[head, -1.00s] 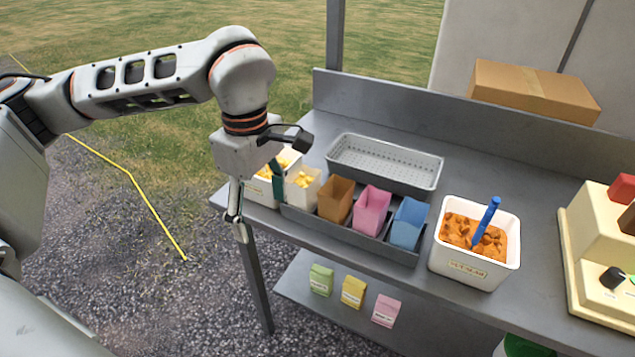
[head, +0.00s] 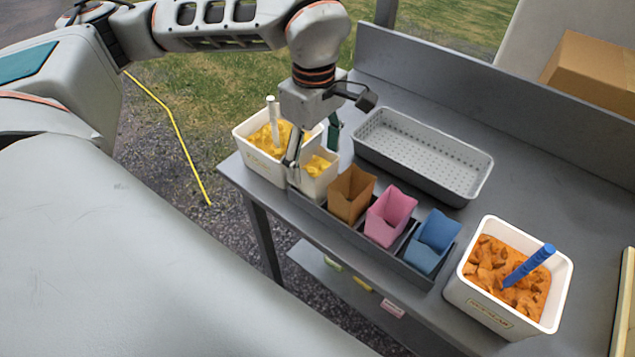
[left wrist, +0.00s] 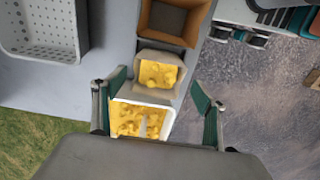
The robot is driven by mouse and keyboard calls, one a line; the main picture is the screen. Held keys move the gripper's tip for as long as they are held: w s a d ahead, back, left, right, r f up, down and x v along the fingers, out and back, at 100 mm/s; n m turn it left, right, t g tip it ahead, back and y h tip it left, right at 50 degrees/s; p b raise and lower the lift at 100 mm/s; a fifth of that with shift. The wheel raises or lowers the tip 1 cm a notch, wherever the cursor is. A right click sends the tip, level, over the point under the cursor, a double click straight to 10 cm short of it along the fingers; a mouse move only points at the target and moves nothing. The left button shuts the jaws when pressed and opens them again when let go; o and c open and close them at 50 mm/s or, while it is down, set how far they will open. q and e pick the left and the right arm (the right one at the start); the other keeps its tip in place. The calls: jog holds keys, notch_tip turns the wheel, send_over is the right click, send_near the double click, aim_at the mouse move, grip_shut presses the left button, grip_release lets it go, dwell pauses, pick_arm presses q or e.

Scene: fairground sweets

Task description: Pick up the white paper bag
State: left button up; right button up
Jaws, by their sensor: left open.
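The white paper bag (head: 316,187), holding yellow pieces, stands at the left end of the grey holder in the head view. It also shows in the left wrist view (left wrist: 146,91), upright, just past the fingertips. My left gripper (head: 312,158) points down at the bag with one finger on either side of it in the head view. In the left wrist view its teal-padded fingers (left wrist: 157,86) are spread wide and nothing is gripped. Whether a finger touches the bag, I cannot tell. The gripper partly hides the bag. My right gripper is out of view.
A white tub (head: 252,161) of yellow pieces stands close beside the bag. Brown (head: 350,195), pink (head: 389,216) and blue (head: 432,242) bags fill the holder (head: 398,262). A perforated tray (head: 420,150) lies behind. A tub (head: 487,306) of orange pieces stands right.

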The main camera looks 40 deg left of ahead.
aim_at(317, 168)
pick_arm(q)
jog(key=shift+w+d+f, duration=0.1)
jog(key=shift+w+f, duration=0.05)
jog(key=shift+f, duration=1.65)
jog(key=c, duration=1)
jog(key=shift+r, duration=0.15)
